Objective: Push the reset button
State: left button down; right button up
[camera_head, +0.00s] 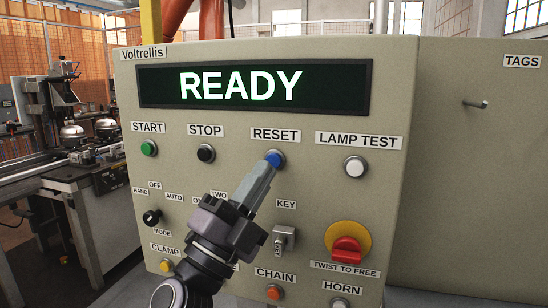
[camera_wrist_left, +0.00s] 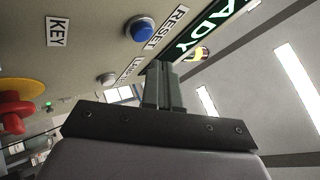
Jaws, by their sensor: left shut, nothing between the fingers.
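The reset button is a blue round button (camera_head: 275,158) under the RESET label on the beige control panel (camera_head: 310,190). My left gripper (camera_head: 268,166) is shut and empty, and its fingertips overlap the lower left edge of the blue button in the head view. In the left wrist view, the blue button (camera_wrist_left: 139,31) shows clear of the shut fingers (camera_wrist_left: 158,72), up and to their left. I cannot tell exactly how far the fingertips are from the panel. The display (camera_head: 250,85) reads READY. My right gripper is not in view.
A green start button (camera_head: 149,148), a black stop button (camera_head: 206,153) and a white lamp test button (camera_head: 355,167) share the row. Below are a key switch (camera_head: 284,238) and a red twist knob (camera_head: 347,250). A machine with a conveyor stands at left.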

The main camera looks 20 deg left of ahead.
pick_arm(q)
jog(key=s, duration=0.4)
jog(key=shift+s+a+p, duration=0.1)
jog(key=shift+s+p, duration=0.3)
dwell(0.4)
jog(key=a+f+n+g+y, duration=0.2)
jog(key=f+n+g+y, duration=0.3)
jog(key=f, duration=0.9)
jog(key=a+f+n+g+y, duration=0.1)
jog(key=a+f+n+y, duration=0.15)
jog(key=f+n, duration=0.8)
jog(key=s+f+n+g, duration=0.1)
jog(key=s+f, duration=0.3)
jog(key=f, duration=0.4)
jog(key=s+a+f+g+y+p, duration=0.1)
jog(key=s+f+g, duration=0.3)
jog(key=f, duration=0.4)
jog(key=s+f+n+g, duration=0.1)
jog(key=s+f+g, duration=0.1)
jog(key=s+f, duration=0.4)
jog(key=shift+s+a+f+n, duration=0.2)
jog(key=shift+a+f+n, duration=0.15)
jog(key=shift+f, duration=0.55)
